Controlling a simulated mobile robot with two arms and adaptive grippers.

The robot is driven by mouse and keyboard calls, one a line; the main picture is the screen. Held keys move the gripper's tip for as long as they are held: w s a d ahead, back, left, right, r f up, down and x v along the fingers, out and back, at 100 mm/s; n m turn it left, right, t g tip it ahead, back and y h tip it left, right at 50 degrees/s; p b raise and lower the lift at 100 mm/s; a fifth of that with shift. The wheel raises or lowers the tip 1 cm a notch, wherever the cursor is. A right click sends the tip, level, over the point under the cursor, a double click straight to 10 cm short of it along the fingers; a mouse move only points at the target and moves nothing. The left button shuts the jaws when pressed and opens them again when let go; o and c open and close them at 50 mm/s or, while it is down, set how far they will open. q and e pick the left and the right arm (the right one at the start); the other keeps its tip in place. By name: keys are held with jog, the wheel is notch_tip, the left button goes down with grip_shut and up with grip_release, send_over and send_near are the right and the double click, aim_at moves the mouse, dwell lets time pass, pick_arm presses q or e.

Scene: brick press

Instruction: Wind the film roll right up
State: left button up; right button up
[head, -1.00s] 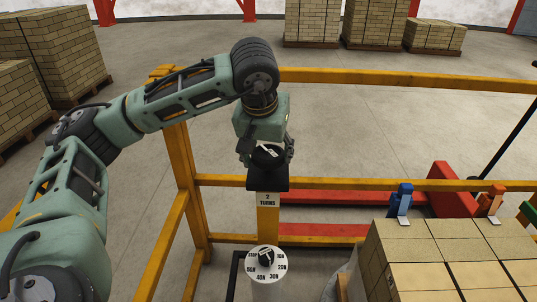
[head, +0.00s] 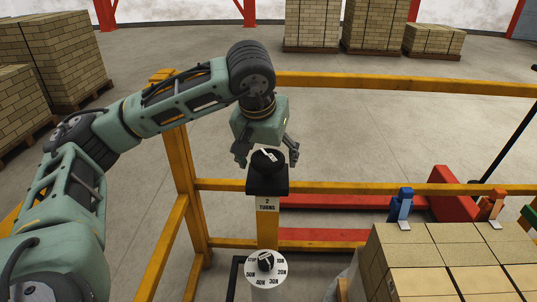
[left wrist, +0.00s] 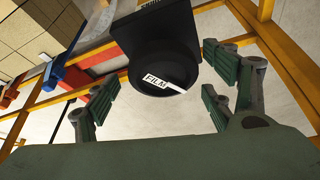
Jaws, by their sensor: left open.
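The film knob (head: 264,163) is a round black knob with a white mark, on a black box (head: 267,184) atop a yellow post. A plate (head: 267,203) below it reads "2 TURNS". In the left wrist view the knob (left wrist: 165,55) shows a "FILM" label and a white pointer line. My left gripper (head: 267,159) is open above the knob, its fingers spread to either side and apart from it. In the wrist view its green-padded fingers (left wrist: 160,92) flank the knob with gaps. The film roll itself cannot be made out. My right gripper is out of view.
A white dial (head: 266,283) with a black knob and numbers around it sits lower on the post side. Yellow rails (head: 400,183) run around. Stacked bricks (head: 450,245) stand at right, with blue and orange levers (head: 400,204) behind. Open floor lies beyond.

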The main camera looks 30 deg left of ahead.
pick_arm(q)
jog(key=v, duration=1.2)
